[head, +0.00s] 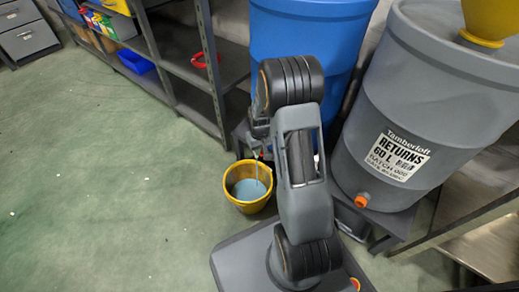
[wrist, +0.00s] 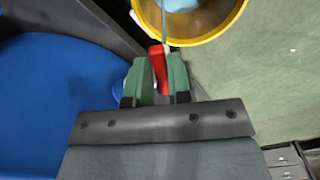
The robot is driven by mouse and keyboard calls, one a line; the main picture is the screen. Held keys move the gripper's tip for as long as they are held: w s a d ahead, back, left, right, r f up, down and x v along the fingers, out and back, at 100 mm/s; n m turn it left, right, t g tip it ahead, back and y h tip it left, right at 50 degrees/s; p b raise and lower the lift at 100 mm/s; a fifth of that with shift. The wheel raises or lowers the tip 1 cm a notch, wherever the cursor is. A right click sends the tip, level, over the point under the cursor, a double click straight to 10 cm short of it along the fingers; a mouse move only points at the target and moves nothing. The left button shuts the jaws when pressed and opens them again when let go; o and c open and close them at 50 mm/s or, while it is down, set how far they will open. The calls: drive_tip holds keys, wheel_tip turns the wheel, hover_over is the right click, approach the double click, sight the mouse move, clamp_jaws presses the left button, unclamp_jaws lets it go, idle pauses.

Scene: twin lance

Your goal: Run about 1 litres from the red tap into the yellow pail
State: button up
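The yellow pail (head: 250,207) stands on the floor in front of the blue drum (head: 305,40), with pale blue liquid in it. A thin stream (head: 257,168) falls into it. In the wrist view the pail (wrist: 222,30) is at the top, the stream crossing its rim. The red tap (wrist: 157,62) shows there between the green fingers of my gripper (wrist: 159,75), which press against both its sides. The exact liquid level cannot be read.
A grey drum (head: 425,95) labelled "Tamberloft RETURNS 60 L" stands at the right, with an orange tap (head: 361,200) and a yellow funnel (head: 487,22) on top. Shelving (head: 180,60) with bins lines the back left. The green floor (head: 110,190) at the left is clear.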

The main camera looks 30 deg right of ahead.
clamp_jaws()
drive_tip(key=shift+d+r+n+p, duration=0.2)
drive_tip(key=shift+n+p, duration=0.1)
drive_tip(key=shift+p, duration=0.2)
drive_tip(key=shift+d+f+n+p, duration=0.15)
drive_tip(key=shift+n+p, duration=0.3)
drive_tip(key=shift+n, duration=0.35)
drive_tip(key=shift+o, duration=2.3)
unclamp_jaws()
wheel_tip(320, 180, up, 14)
drive_tip(key=p, duration=0.5)
drive_tip(key=shift+p, duration=0.4)
drive_tip(key=shift+f, duration=0.1)
